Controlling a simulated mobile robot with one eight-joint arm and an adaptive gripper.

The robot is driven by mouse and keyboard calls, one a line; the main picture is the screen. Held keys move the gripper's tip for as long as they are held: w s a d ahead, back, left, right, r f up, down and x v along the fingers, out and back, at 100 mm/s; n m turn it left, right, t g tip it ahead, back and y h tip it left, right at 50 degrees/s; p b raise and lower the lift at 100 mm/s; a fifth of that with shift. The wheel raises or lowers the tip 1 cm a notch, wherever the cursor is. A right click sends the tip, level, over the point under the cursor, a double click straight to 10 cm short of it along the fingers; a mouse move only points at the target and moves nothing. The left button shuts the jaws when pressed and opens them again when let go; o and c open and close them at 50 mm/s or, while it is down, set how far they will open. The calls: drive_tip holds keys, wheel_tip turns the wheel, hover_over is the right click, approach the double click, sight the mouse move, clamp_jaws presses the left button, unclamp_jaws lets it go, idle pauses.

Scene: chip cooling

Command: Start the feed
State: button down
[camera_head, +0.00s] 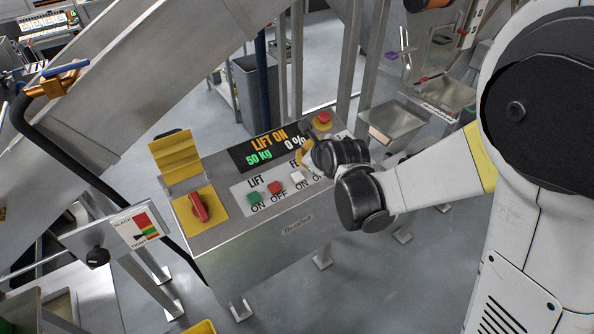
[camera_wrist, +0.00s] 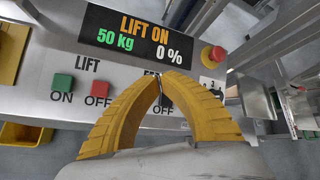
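The control panel (camera_head: 255,225) has a display (camera_wrist: 135,38) reading LIFT ON, 50 kg and 0 %. On it are a green lift ON button (camera_wrist: 61,82) and a red lift OFF button (camera_wrist: 101,88). In the head view, a white button (camera_head: 298,177) with an ON label sits right of them, under the partly covered feed label. My gripper (camera_wrist: 158,75) has yellow fingers with the tips together and nothing seen between them. It is over the feed area, in front of the panel. In the wrist view the fingers hide the white button and most of the feed label; an OFF label shows between them.
A red emergency knob (camera_wrist: 213,56) stands at the panel's right end. A red rotary switch (camera_head: 200,206) on a yellow plate is at its left. A slack/tight gauge box (camera_head: 133,229) is farther left. Metal posts and a sloping chute stand behind.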

sight(300, 176)
drive_tip(key=f+b, duration=0.2)
drive_tip(key=w+a+f+b, duration=0.1)
drive_tip(key=f+b, duration=0.1)
drive_tip(key=f, duration=0.1)
drive_tip(key=w+f+b, duration=0.1)
drive_tip(key=f+b, duration=0.1)
drive_tip(key=f, duration=0.1)
drive_tip(key=shift+w+a+f+b, duration=0.1)
drive_tip(key=shift+a+f+b, duration=0.1)
drive_tip(key=shift+b, duration=0.1)
drive_tip(key=shift+f, duration=0.1)
idle(1.4)
drive_tip(key=shift+w+f+b, duration=0.1)
drive_tip(key=shift+f+b, duration=0.2)
drive_tip(key=shift+b, duration=0.15)
drive_tip(key=shift+w+a+f+b, duration=0.1)
drive_tip(key=shift+a+f+b, duration=0.05)
drive_tip(key=shift+f+b, duration=0.35)
idle(0.5)
drive_tip(key=shift+r, duration=0.1)
drive_tip(key=shift+s+r+p, duration=0.2)
drive_tip(key=shift+r+p, duration=0.45)
drive_tip(key=shift+r, duration=0.15)
